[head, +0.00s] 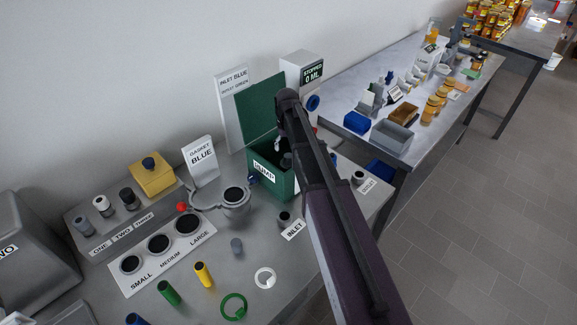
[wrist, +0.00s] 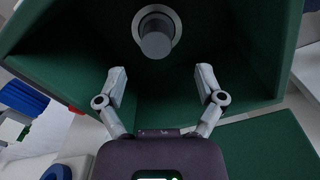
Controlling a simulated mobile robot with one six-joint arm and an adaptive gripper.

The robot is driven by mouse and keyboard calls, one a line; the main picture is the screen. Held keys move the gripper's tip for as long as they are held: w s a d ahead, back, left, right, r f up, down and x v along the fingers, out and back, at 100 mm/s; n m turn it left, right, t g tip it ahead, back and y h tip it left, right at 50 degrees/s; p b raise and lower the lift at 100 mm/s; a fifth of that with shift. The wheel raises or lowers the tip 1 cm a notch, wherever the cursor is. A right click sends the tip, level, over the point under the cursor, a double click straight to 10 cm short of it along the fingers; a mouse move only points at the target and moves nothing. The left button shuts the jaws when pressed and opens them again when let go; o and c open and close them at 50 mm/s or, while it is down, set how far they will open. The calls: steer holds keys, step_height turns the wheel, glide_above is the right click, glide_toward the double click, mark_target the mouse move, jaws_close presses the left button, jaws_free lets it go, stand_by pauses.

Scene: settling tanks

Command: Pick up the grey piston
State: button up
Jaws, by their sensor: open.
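A grey piston (wrist: 155,42) stands in a light ring on the floor of the green pump box (wrist: 75,60), seen in the wrist view. My gripper (wrist: 161,78) is open and empty, with its two fingers apart and pointing towards the piston, not touching it. In the head view the green pump box (head: 284,187) stands open at the back of the bench. My arm hides part of it, and my gripper (head: 279,145) shows only partly at its opening. A dark cylinder top (head: 287,159) is partly visible inside.
The raised green lid (head: 259,108) stands behind the box. A clamp with a round cup (head: 235,196) is to its left, and an inlet post (head: 284,218) is in front. A small grey cylinder (head: 237,245) and coloured rings lie on the bench.

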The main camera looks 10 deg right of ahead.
mark_target(288, 155)
steer(key=shift+f, duration=0.1)
steer(key=shift+s+d+f+b, duration=0.1)
steer(key=shift+f+b, duration=1.15)
steer(key=shift+b, duration=0.05)
steer(key=shift+d+f+b, duration=0.1)
steer(key=shift+f+b, duration=1.15)
steer(key=shift+b, duration=0.05)
jaws_close()
